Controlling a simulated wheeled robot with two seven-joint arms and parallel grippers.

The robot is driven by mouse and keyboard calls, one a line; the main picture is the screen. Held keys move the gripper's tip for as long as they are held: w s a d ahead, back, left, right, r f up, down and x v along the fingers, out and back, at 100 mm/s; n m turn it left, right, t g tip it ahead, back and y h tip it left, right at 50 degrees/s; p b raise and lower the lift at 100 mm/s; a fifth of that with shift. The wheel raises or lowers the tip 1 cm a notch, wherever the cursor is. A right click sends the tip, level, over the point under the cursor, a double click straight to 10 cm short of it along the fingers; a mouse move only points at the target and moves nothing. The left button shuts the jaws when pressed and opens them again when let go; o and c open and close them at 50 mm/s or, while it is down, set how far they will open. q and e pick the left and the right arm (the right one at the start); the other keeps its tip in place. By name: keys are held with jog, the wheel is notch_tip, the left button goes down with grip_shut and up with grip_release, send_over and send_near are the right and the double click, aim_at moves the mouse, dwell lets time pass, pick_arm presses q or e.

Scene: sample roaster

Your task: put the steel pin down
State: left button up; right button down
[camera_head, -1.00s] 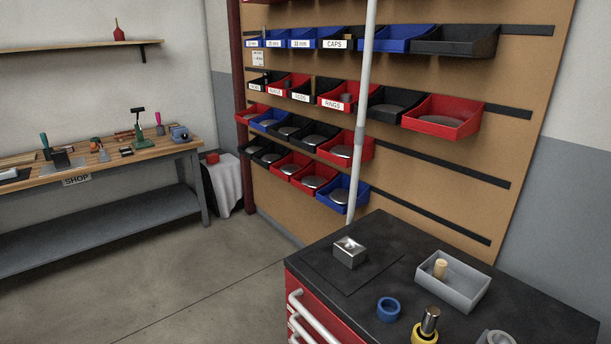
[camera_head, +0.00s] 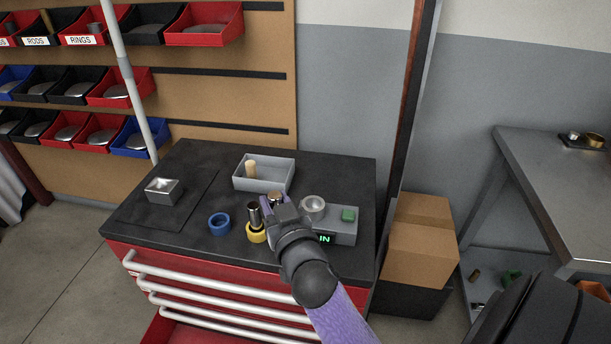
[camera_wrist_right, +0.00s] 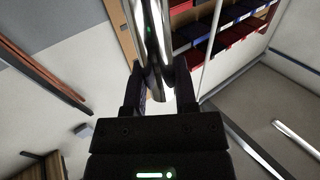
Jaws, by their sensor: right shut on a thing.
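My right gripper (camera_head: 277,205) reaches over the black top of the red cabinet and is shut on the steel pin (camera_head: 275,197). In the right wrist view the shiny pin (camera_wrist_right: 150,35) stands out between the two dark fingers (camera_wrist_right: 158,92). Whether its lower end touches anything is hidden by the gripper. My left gripper is not in view.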

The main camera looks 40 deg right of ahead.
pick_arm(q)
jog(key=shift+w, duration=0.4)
pick_arm(e)
jog(key=w+d+r+m+g+h, duration=0.1)
jog(key=w+d+m+h, duration=0.1)
jog(key=d, duration=0.5)
jog(key=w+d+r+m+g+h, duration=0.1)
jog(key=w+d+m+g+h, duration=0.1)
jog(key=d, duration=0.5)
jog(key=shift+w+m+h, duration=0.3)
jog(key=shift+w+h, duration=0.3)
jog(key=shift+h, duration=0.4)
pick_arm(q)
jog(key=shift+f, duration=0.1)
pick_arm(e)
jog(key=shift+f, duration=0.1)
